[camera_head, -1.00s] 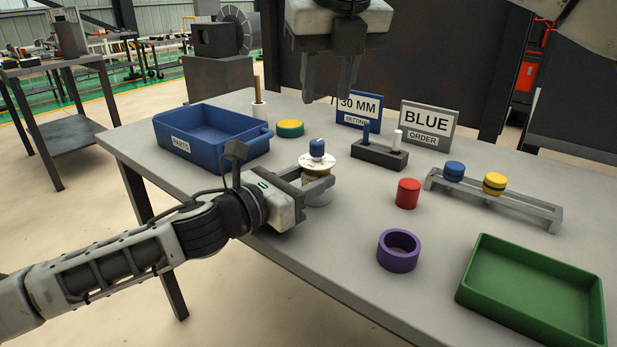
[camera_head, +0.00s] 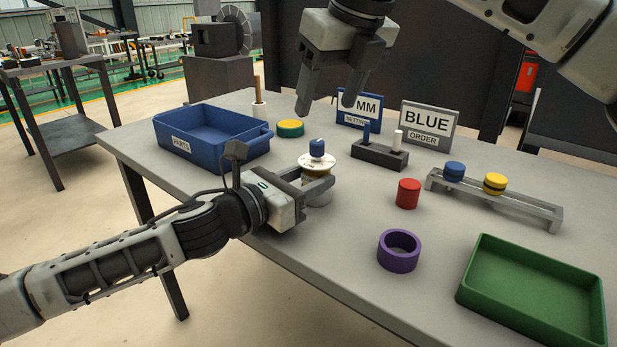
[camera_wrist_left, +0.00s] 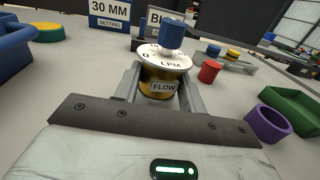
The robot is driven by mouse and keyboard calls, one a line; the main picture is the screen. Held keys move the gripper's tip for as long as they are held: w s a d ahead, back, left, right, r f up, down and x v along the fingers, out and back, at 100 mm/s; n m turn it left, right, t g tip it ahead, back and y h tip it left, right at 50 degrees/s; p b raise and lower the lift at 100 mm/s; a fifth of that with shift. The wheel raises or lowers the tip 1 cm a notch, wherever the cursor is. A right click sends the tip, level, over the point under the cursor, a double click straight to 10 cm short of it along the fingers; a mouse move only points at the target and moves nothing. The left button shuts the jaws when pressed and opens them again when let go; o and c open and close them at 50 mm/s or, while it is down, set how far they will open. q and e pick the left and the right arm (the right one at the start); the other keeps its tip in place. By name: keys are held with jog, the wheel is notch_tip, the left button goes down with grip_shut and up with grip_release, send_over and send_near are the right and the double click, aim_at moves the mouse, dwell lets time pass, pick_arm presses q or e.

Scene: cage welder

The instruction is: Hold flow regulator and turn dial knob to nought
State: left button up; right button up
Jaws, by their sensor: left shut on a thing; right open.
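The flow regulator has a brass body labelled FLOW (camera_wrist_left: 160,82), a white dial plate marked LPM (camera_wrist_left: 163,58) and a blue dial knob (camera_wrist_left: 173,36) on top. In the head view the knob (camera_head: 317,148) stands upright above the white plate (camera_head: 316,163). My left gripper (camera_head: 318,188) is shut on the regulator body, with one finger on each side; it also shows in the left wrist view (camera_wrist_left: 161,97). A 0 shows at the left of the plate; where the knob points is too small to tell. My right gripper (camera_head: 325,108) is open and empty, above and behind the knob.
A blue PARTS bin (camera_head: 210,138) and a green-yellow disc (camera_head: 290,128) are at left. Behind stand a peg block (camera_head: 378,155) and two signs. A red cylinder (camera_head: 408,194), purple ring (camera_head: 398,251), grey rack (camera_head: 520,204) and green tray (camera_head: 530,295) are at right.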

aim_at(321, 142)
jog(key=shift+w+a+f+n+y, duration=0.3)
jog(key=shift+w+f+n, duration=0.3)
jog(key=shift+f, duration=1.05)
jog(key=shift+w+a+f+n+y, duration=0.3)
jog(key=shift+w+f+n, duration=0.35)
jog(key=shift+f, duration=1.05)
jog(key=shift+w+a+f+n+y, duration=0.25)
jog(key=shift+w+f+n, duration=0.35)
jog(key=shift+f, duration=1.05)
jog(key=c, duration=0.4)
